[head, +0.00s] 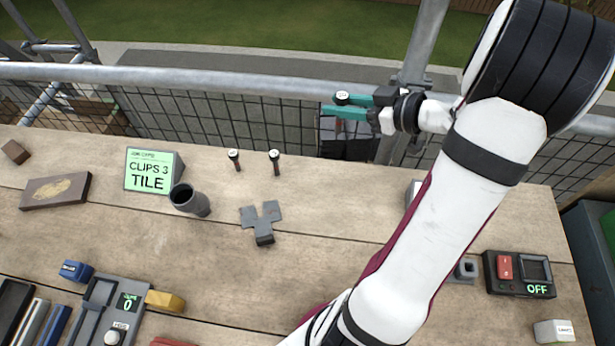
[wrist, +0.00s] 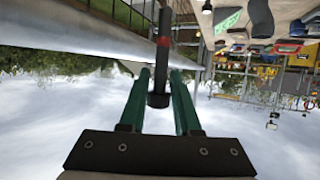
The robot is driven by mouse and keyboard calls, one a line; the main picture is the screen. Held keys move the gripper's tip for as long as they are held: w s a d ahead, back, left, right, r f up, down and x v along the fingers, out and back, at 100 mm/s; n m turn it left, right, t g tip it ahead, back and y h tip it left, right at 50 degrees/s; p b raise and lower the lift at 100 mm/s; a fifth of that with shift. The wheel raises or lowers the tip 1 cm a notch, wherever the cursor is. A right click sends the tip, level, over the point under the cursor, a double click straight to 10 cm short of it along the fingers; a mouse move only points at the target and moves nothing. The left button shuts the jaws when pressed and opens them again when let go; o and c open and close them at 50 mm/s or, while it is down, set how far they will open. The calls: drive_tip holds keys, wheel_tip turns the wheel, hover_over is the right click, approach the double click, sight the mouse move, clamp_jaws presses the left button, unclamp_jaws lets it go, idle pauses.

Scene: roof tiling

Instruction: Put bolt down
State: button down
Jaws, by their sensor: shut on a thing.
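My gripper (head: 334,104) has teal fingers shut on a bolt (head: 342,97), whose round pale-topped head shows at the fingertips. In the head view it is held beyond the far edge of the plank table, near the rail and mesh. In the wrist view the same bolt (wrist: 158,99) sits between the fingers, with its dark head near me and its shaft with a red band pointing away. Two similar bolts stand on the table, a left one (head: 234,156) and a right one (head: 274,157). The held bolt's lower shaft is hidden in the head view.
A grey cup (head: 196,204), a grey bracket (head: 262,220) and a green sign reading "CLIPS 3 TILE" (head: 150,170) stand on the table (head: 335,220). A switch box reading OFF (head: 519,275) is at right. A metal rail (head: 220,80) and post (head: 423,45) are close to my gripper.

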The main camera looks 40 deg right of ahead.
drive_tip(key=s+f, duration=0.6)
drive_tip(key=s, duration=0.1)
drive_tip(key=shift+n+y, duration=0.3)
drive_tip(key=w+a+f, duration=0.1)
drive_tip(key=w+f, duration=0.2)
drive_tip(key=w+a+f, duration=0.2)
drive_tip(key=w+f, duration=0.2)
drive_tip(key=w+a+f, duration=0.2)
drive_tip(key=w+f, duration=0.1)
drive_tip(key=f, duration=0.1)
drive_tip(key=shift+w+a, duration=0.15)
drive_tip(key=shift+w, duration=0.15)
drive_tip(key=c, duration=0.6)
unclamp_jaws()
drive_tip(key=shift+f, duration=0.1)
